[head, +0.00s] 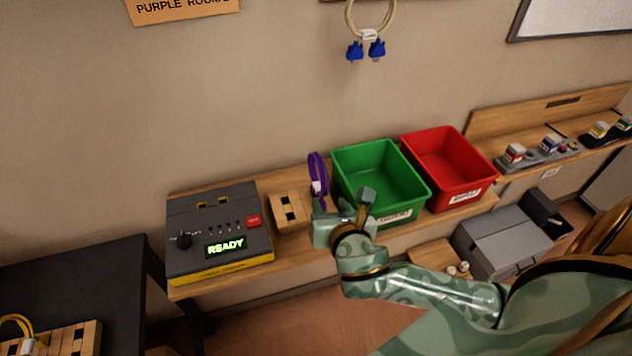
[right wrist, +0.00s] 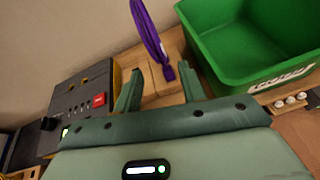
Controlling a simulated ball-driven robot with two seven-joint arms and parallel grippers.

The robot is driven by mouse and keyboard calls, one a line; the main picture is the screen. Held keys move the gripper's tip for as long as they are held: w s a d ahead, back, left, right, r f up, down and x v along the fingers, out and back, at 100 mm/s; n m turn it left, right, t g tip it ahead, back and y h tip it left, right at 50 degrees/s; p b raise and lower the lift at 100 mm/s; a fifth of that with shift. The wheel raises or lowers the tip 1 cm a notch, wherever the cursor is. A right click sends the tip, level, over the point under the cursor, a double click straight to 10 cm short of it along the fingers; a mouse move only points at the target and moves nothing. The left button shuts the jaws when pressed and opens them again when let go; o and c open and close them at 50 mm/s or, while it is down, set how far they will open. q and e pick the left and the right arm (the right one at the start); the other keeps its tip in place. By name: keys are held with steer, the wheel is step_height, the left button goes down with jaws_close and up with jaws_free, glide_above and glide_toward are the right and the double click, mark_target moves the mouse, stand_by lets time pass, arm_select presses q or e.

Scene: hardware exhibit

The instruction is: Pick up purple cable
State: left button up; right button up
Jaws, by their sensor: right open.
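The purple cable (head: 318,170) is a coiled loop standing upright by the wall, between a wooden block and the green bin in the head view. In the right wrist view the purple cable (right wrist: 150,35) hangs down ahead of my fingers, its lower end just beyond the gap between them. My right gripper (head: 342,207) is in front of the cable in the head view and hides its lower end. In the right wrist view the right gripper (right wrist: 160,90) is open, with nothing between its fingers. My left gripper is not in view.
The green bin (head: 344,169) stands close to the right of the cable, with the red bin (head: 412,158) beyond it. A wooden block (head: 280,203) and a grey tester box (head: 190,207) reading READY stand to the left on the wooden shelf (head: 181,292).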

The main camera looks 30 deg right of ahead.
mark_target(322, 193)
steer(key=shift+x, duration=1.15)
steer(key=b+x, duration=0.1)
steer(key=x, duration=0.1)
steer(key=b+x, duration=0.1)
steer(key=x, duration=0.2)
steer(key=shift+w+f, duration=0.15)
steer(key=shift+f, duration=0.3)
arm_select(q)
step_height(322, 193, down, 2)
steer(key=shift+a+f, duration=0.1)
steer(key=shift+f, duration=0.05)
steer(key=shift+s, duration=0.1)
arm_select(e)
jaws_close()
